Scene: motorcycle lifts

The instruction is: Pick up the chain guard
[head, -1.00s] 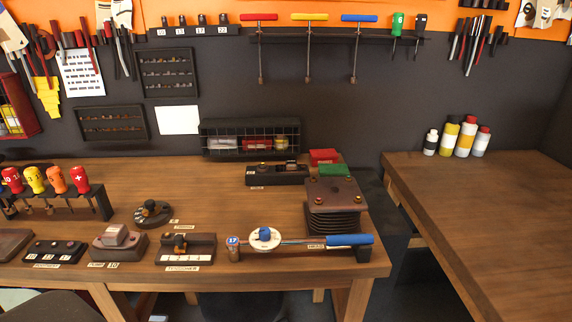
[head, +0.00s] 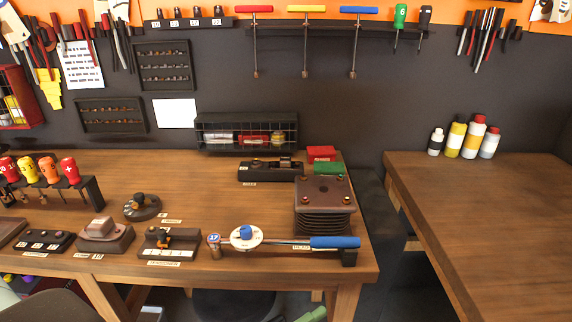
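I cannot make out a chain guard in the head view. Neither of my grippers shows in this view. The wooden workbench (head: 200,185) fills the left and middle. On it lies a torque tool with a blue handle (head: 335,242) and a white round dial (head: 246,237) along the front edge. A dark ribbed block (head: 325,203) with bolts on top stands behind the handle.
A second wooden bench (head: 490,220) on the right has a broad clear top, with several bottles (head: 464,138) at its back. A dark gap separates the benches. A wire basket (head: 246,132) stands at the back. T-handle tools (head: 303,40) hang on the wall.

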